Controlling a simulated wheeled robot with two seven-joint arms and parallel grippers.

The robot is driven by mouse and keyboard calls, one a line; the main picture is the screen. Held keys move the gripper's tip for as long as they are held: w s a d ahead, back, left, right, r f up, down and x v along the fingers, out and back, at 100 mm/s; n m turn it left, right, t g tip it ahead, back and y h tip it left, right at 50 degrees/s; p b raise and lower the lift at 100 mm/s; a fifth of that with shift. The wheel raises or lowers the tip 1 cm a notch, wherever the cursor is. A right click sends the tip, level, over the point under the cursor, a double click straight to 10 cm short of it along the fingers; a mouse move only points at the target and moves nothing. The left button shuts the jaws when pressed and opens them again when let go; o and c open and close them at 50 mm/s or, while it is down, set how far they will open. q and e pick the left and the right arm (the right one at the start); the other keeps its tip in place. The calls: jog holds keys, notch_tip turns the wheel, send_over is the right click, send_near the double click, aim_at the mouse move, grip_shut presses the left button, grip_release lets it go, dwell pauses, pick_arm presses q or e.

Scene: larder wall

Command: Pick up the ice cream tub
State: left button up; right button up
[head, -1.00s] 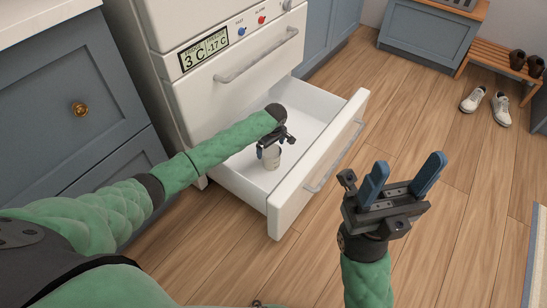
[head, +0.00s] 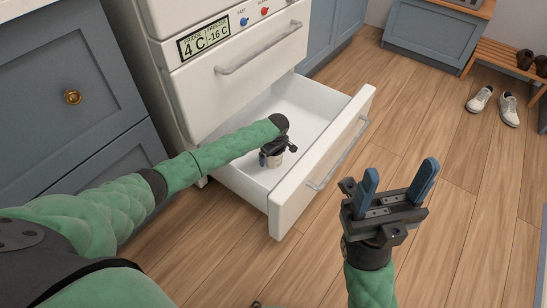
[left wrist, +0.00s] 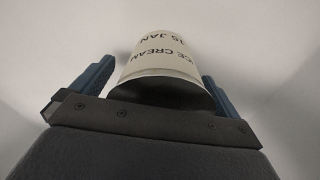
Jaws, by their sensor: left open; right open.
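The ice cream tub (left wrist: 160,55) is a pale round tub with dark print reading "ICE CREAM" and "JAN" in the left wrist view. In the head view the tub (head: 273,160) stands in the open white freezer drawer (head: 330,142), partly hidden by my gripper. My left gripper (head: 272,154) is open, low in the drawer, with the tub between its blue fingers; I cannot tell if they touch it. My right gripper (head: 398,185) is open and empty, in the air to the right of the drawer.
The white fridge-freezer (head: 225,60) rises behind the drawer, with a grey handle (head: 258,48) above. The drawer's front panel and side walls surround my left gripper. Blue cabinets (head: 65,110) stand at left. White shoes (head: 494,104) lie on the wooden floor far right.

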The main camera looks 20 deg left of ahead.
pick_arm(q)
jog(key=c, duration=1.3)
jog(key=shift+r, duration=0.2)
